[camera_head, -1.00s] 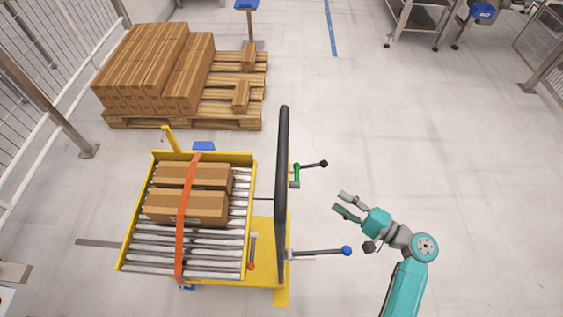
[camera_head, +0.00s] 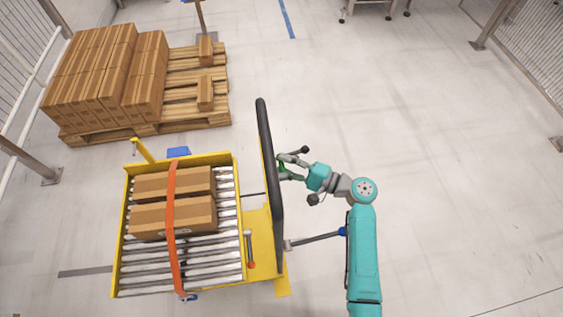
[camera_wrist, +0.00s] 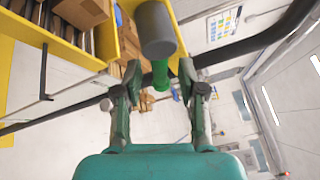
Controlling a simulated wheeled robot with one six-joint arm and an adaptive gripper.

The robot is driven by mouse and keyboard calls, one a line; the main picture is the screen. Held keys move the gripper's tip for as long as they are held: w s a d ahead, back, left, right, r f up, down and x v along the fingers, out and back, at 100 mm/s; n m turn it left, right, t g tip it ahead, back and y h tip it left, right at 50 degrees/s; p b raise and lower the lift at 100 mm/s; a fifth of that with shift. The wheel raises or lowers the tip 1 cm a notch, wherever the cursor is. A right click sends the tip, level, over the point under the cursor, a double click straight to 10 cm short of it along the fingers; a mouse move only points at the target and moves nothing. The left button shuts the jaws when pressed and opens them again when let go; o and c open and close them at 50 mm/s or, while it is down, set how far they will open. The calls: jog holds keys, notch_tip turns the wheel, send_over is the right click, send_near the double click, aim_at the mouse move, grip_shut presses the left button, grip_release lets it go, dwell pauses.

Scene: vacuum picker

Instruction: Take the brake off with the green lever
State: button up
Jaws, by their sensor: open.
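The green lever (camera_head: 283,170) is on the right side of the cart's black upright bar, in the head view. A dark rod with a black knob (camera_head: 305,150) sticks out there. My gripper (camera_head: 282,165) is open at the lever and partly hides it. I cannot tell whether the fingers touch the lever.
The yellow roller cart (camera_head: 120,225) carries boxes (camera_head: 175,215) under an orange strap (camera_head: 171,205). Its black bar (camera_head: 272,180) stands close left of my gripper. A blue-knobbed lever (camera_head: 315,238) lies below, partly behind my arm. A loaded pallet (camera_head: 190,120) stands back left; floor at right is clear.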

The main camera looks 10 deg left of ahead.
jog(key=shift+w+a, duration=0.2)
jog(key=shift+a, duration=0.45)
grip_shut()
jog(key=shift+r, duration=0.1)
jog(key=shift+w+r+n+y, duration=0.1)
jog(key=shift+r+n+y, duration=0.4)
jog(key=shift+n, duration=0.35)
jog(key=shift+r+n+y, duration=0.25)
jog(key=shift+n+y, duration=0.35)
jog(key=shift+n, duration=0.25)
grip_release()
